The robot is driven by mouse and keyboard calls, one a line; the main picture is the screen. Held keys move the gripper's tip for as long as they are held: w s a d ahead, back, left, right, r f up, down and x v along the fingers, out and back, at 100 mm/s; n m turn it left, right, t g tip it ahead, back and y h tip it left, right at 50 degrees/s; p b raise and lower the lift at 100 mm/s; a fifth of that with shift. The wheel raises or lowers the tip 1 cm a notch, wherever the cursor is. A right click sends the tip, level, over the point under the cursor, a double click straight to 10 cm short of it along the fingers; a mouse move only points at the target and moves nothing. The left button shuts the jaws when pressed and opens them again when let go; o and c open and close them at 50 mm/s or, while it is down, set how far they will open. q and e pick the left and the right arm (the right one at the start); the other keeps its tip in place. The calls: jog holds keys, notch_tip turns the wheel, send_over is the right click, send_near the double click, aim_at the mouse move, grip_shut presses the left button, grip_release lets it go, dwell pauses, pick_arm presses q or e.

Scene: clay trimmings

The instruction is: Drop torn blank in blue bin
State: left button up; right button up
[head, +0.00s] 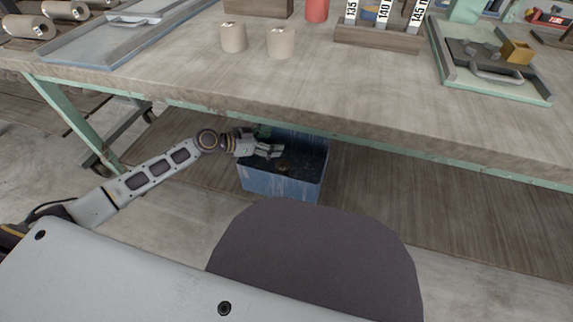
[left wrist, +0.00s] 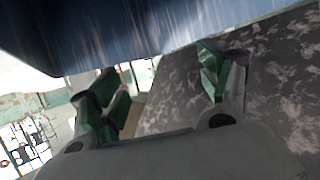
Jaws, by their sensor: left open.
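The blue bin (head: 262,184) stands below the front edge of the workbench, with its open top facing up. My left gripper (head: 274,151) is over the bin's opening, and its fingers are spread with nothing between them. In the left wrist view the open green-padded fingers (left wrist: 158,88) show, with a blue bin wall (left wrist: 150,30) across the top and a dark mottled surface at the right. A small brownish lump (head: 283,167) shows inside the dark bin; I cannot tell whether it is the torn blank. My right gripper is not in view.
Two beige clay cylinders (head: 233,37) (head: 280,41) stand on the workbench (head: 190,75). A wooden rack (head: 378,38) and a green-edged tray (head: 490,88) are at the right, a metal tray (head: 110,35) at the left. The bench edge overhangs my left arm's area.

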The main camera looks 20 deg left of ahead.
pick_arm(q)
jog(key=v, duration=0.7)
jog(key=shift+s+a, duration=0.15)
jog(key=shift+a, duration=0.1)
dwell(0.4)
jog(key=shift+r, duration=0.15)
dwell(0.6)
jog(key=shift+s+a, duration=0.1)
